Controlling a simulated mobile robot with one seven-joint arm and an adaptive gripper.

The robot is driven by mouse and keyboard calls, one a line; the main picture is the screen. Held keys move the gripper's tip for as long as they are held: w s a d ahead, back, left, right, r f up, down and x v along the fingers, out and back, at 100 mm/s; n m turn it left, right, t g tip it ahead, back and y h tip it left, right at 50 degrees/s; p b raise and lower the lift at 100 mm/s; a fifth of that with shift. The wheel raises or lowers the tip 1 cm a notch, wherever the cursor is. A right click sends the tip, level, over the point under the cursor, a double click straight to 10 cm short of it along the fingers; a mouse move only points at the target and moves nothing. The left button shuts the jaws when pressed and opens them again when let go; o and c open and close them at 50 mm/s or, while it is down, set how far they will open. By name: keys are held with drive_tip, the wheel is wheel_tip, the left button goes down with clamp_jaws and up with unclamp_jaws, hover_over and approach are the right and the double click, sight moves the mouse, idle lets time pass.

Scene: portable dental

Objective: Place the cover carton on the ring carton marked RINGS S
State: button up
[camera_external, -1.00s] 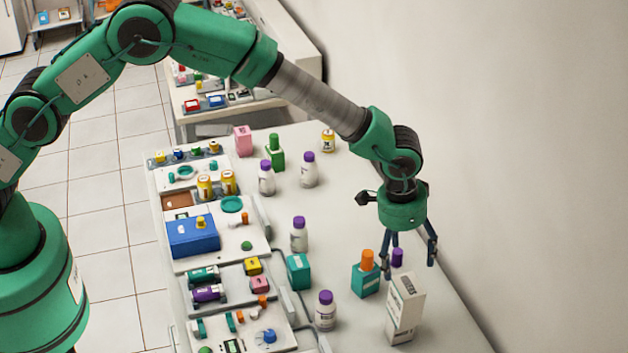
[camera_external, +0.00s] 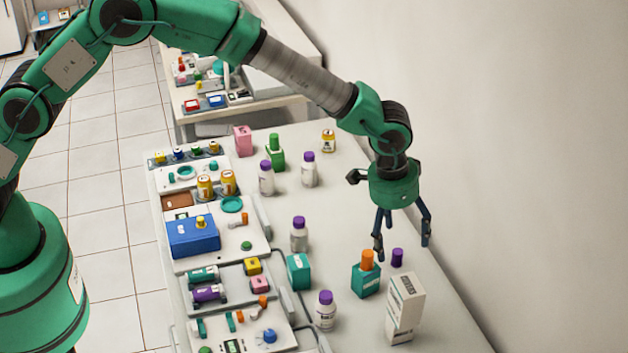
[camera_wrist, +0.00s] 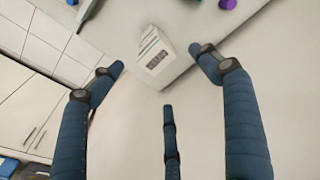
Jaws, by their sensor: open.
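A tall white carton (camera_external: 403,318) with a dark printed label stands on the bench at the front right. It also shows in the wrist view, ahead of the fingers, as white box shapes (camera_wrist: 154,54) with a dark label. The print is too small to read. I cannot tell whether this is one carton or several together, or which one is marked RINGS S. My gripper (camera_external: 403,246) is open and empty, in the air above and behind the white carton, apart from it. Its three blue fingers (camera_wrist: 158,85) are spread in the wrist view.
A teal bottle with an orange cap (camera_external: 366,278) and a purple-capped item (camera_external: 397,258) stand close behind the carton. A white purple-capped bottle (camera_external: 325,312) and a teal box (camera_external: 299,271) are left. Equipment trays (camera_external: 262,238) line the left side. The wall borders the right.

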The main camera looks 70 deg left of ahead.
drive_tip(key=s+a+r+t, duration=0.1)
drive_tip(key=s+a+r, duration=0.4)
drive_tip(key=s+r, duration=0.4)
drive_tip(key=s+a+r, duration=0.6)
drive_tip(key=s+r, duration=0.1)
drive_tip(key=r, duration=0.3)
drive_tip(key=s+a+r+t, duration=0.1)
drive_tip(key=s+a+r, duration=0.5)
drive_tip(key=r, duration=0.4)
drive_tip(key=s+a, duration=0.2)
drive_tip(key=s, duration=0.9)
drive_tip(key=s+a+r+t, duration=0.1)
drive_tip(key=s+a, duration=0.2)
drive_tip(key=s, duration=0.8)
drive_tip(key=s+a, duration=0.2)
drive_tip(key=s, duration=0.9)
drive_tip(key=shift+s+a+r+n+t, duration=0.25)
drive_tip(key=shift+s+a+n+t, duration=0.05)
drive_tip(key=shift+s+a+t, duration=0.1)
drive_tip(key=shift+f, duration=0.1)
wheel_tip(320, 180, down, 14)
drive_tip(key=b, duration=1.4)
